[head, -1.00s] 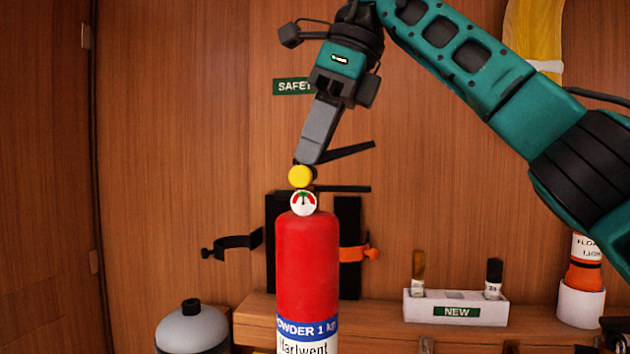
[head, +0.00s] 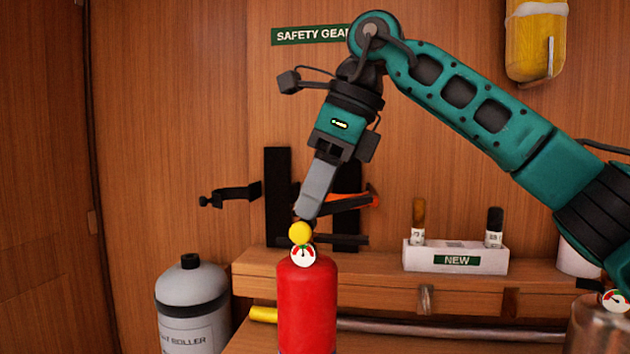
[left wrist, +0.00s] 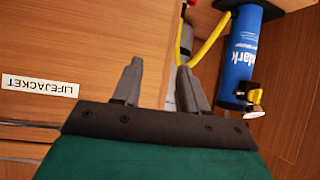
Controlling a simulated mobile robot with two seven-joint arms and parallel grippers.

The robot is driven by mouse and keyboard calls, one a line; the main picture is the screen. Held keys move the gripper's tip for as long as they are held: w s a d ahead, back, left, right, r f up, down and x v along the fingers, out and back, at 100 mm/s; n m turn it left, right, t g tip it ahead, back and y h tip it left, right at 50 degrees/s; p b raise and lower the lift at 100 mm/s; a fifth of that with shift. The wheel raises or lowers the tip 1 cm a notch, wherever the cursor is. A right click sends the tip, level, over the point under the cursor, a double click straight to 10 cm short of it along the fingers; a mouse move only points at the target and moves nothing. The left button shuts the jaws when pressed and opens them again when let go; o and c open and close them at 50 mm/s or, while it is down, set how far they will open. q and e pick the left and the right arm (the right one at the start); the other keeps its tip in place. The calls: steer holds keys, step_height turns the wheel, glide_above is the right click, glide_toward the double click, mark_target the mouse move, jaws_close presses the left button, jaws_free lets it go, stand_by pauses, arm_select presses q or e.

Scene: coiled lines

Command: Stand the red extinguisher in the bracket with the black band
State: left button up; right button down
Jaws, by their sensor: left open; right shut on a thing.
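The red extinguisher (head: 307,305) is upright in the head view, with a yellow knob and a round gauge on top. My right gripper (head: 304,226) is shut on it at the top, from above; the exact grip is partly hidden. The extinguisher's lower end is out of view. The black band (head: 236,195) stands open at the left of the dark backplate (head: 277,190) on the wall, behind and above the extinguisher. An orange band (head: 362,201) is on the right, partly hidden by my gripper. My left gripper (left wrist: 157,68) is open and empty in the left wrist view.
A wooden shelf (head: 380,268) with a white NEW box (head: 456,258) runs behind the extinguisher. A blue cylinder (left wrist: 244,55) and yellow hose (left wrist: 210,40) are near my left gripper.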

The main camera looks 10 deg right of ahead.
mark_target(320, 216)
steer(key=shift+f+b, duration=0.5)
steer(key=shift+f, duration=1.45)
steer(key=c, duration=1.4)
jaws_free()
steer(key=shift+f, duration=0.25)
steer(key=o, duration=0.4)
steer(key=shift+o, duration=0.2)
steer(key=shift+s, duration=0.1)
steer(key=p+v, duration=0.2)
steer(key=v, duration=1)
steer(key=shift+r+p, duration=0.15)
steer(key=shift+p, duration=0.2)
